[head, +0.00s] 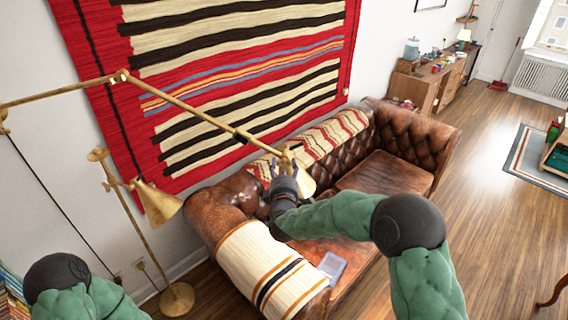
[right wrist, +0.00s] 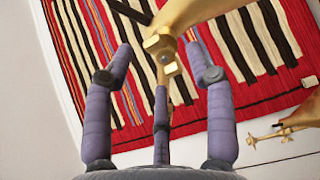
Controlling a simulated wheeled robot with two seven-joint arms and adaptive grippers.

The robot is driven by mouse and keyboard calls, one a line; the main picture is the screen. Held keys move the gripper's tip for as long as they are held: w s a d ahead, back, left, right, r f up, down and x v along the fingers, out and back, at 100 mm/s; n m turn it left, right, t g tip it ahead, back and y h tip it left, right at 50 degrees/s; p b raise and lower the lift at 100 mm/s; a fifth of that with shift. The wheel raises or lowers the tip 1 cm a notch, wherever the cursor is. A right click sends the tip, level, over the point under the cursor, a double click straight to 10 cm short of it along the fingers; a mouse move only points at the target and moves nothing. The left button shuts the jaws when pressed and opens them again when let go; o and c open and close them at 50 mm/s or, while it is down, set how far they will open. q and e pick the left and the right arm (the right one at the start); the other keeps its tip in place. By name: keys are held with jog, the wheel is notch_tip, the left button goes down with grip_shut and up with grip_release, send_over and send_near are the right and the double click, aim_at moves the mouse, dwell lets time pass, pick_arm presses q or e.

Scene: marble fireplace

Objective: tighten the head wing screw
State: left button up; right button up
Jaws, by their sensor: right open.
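The brass lamp's long jointed arm (head: 185,107) comes in from the left, and its lamp head (head: 303,181) hangs at the arm's right end above the sofa. My right gripper (head: 283,172) is at the joint just left of the lamp head. In the right wrist view, the brass wing screw (right wrist: 164,57) with two flat lobes sits between the spread fingertips of my right gripper (right wrist: 157,62). The fingers are open; a gap shows between the screw and the left finger. Contact with the middle finger is unclear. My left gripper is out of view.
A brown leather sofa (head: 382,175) with a striped throw (head: 262,262) and a grey book (head: 332,266) is below my right arm. A red striped rug (head: 250,70) hangs on the wall behind. A second brass lamp (head: 157,203) stands at the left.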

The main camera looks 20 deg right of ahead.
jog(key=shift+x, duration=1)
grip_shut()
